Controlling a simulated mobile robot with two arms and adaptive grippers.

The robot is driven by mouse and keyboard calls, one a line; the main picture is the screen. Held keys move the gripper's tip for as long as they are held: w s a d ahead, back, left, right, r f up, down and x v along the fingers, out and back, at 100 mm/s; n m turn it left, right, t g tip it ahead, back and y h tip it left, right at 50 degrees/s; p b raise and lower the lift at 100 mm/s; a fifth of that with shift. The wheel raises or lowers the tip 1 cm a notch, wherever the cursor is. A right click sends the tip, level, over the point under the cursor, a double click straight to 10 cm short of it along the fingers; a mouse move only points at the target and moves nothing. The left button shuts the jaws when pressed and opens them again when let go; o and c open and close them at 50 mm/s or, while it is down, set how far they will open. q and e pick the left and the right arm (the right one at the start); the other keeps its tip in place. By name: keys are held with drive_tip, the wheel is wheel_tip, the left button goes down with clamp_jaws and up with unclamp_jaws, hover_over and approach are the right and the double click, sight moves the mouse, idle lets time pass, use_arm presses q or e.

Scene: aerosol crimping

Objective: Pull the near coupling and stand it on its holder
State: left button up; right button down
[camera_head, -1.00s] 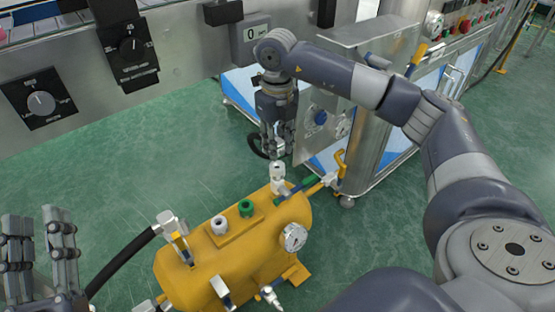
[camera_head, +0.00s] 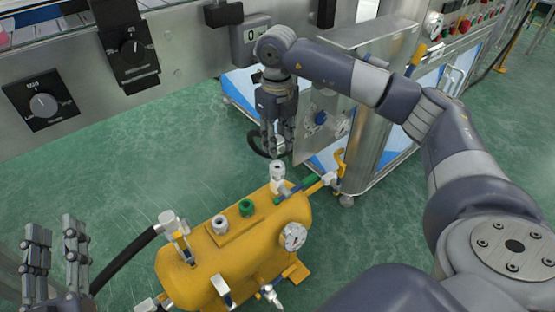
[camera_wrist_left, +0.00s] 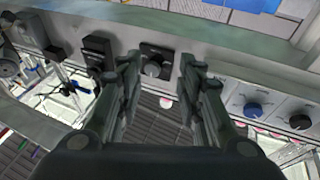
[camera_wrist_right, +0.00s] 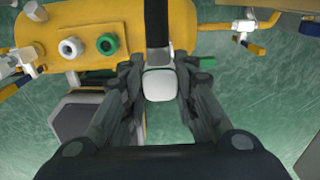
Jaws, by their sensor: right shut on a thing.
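My right gripper (camera_head: 274,152) points down over the right end of the yellow tank. It is shut on a pale grey, block-like coupling (camera_wrist_right: 160,85), which shows between its fingers in the right wrist view. A black hose-like length (camera_wrist_right: 157,25) runs from the coupling across the tank. A pale fitting (camera_head: 277,172) stands on the tank just below the fingertips; whether it touches the held piece is unclear. A raised yellow plate (camera_head: 262,219) on the tank carries a white socket (camera_head: 220,224) and a green socket (camera_head: 246,208). My left gripper (camera_head: 55,250) is open and empty.
The yellow tank (camera_head: 205,265) has a gauge (camera_head: 293,236), valves and a green-handled valve (camera_head: 285,193). A black hose (camera_head: 125,262) joins its left end. A steel machine with knobs (camera_head: 43,105) stands behind. Green floor is open between them.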

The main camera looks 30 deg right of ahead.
drive_tip(key=shift+r, duration=0.3)
use_arm(q)
drive_tip(key=shift+w+a+f+g+y+p, duration=0.1)
drive_tip(key=shift+w+f+g+y+p, duration=0.1)
drive_tip(key=shift+f+g, duration=0.45)
drive_tip(key=shift+w+a+f+g+y+p, duration=0.15)
drive_tip(key=shift+f+g, duration=0.2)
drive_tip(key=shift+f, duration=0.6)
use_arm(e)
drive_tip(key=shift+r, duration=0.1)
use_arm(q)
drive_tip(key=shift+d, duration=0.1)
